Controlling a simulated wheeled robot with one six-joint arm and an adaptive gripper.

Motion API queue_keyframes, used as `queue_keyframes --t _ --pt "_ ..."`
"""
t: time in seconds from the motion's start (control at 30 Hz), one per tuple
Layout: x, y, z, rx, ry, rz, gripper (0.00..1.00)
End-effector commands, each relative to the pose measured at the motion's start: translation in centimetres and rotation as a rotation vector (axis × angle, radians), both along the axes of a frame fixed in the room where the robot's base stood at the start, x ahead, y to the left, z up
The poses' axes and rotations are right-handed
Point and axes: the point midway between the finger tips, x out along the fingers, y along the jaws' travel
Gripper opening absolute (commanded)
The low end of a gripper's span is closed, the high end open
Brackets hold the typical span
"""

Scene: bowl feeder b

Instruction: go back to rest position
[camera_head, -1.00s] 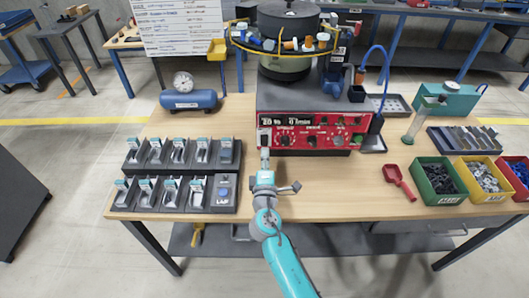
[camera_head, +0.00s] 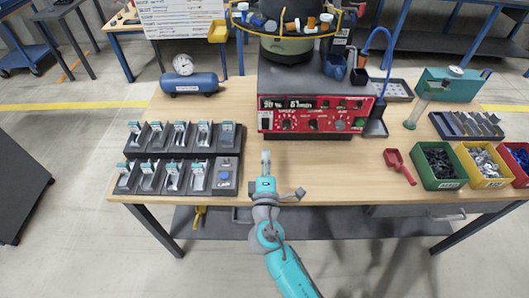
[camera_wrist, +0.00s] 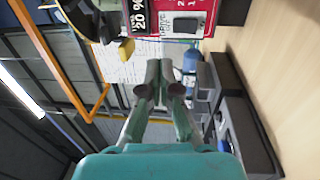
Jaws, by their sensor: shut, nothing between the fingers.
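My gripper (camera_head: 265,158) is over the front middle of the wooden table, in front of the red control panel (camera_head: 312,121) of the bowl feeder. In the wrist view its two fingers (camera_wrist: 161,75) are together with nothing between them. The gripper is apart from the panel, with bare table between them in the head view. The teal arm reaches up from the bottom of the head view. In the wrist view the panel (camera_wrist: 180,20) shows at the top, sideways.
Black holders (camera_head: 172,176) with small cards stand left of my gripper. A blue tank (camera_head: 189,83) with a gauge stands at the back left.

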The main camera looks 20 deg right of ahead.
Motion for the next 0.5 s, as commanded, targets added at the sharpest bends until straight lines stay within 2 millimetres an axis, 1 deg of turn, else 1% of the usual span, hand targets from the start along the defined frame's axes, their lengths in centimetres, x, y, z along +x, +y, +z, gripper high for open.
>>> queue_keyframes --t 0.2,0.3,0.37,0.47,0.5 --pt "0.0 0.0 0.0 0.0 0.0 0.0 0.0" --pt "-0.5 -0.2 -0.6 0.013 0.009 0.007 0.0" --pt "-1.3 -0.3 -1.5 0.033 0.023 0.021 0.0" --pt "-3.6 -0.7 -3.8 0.097 0.06 0.058 0.0" --pt "-4.8 -0.9 -4.8 0.133 0.076 0.077 0.0"
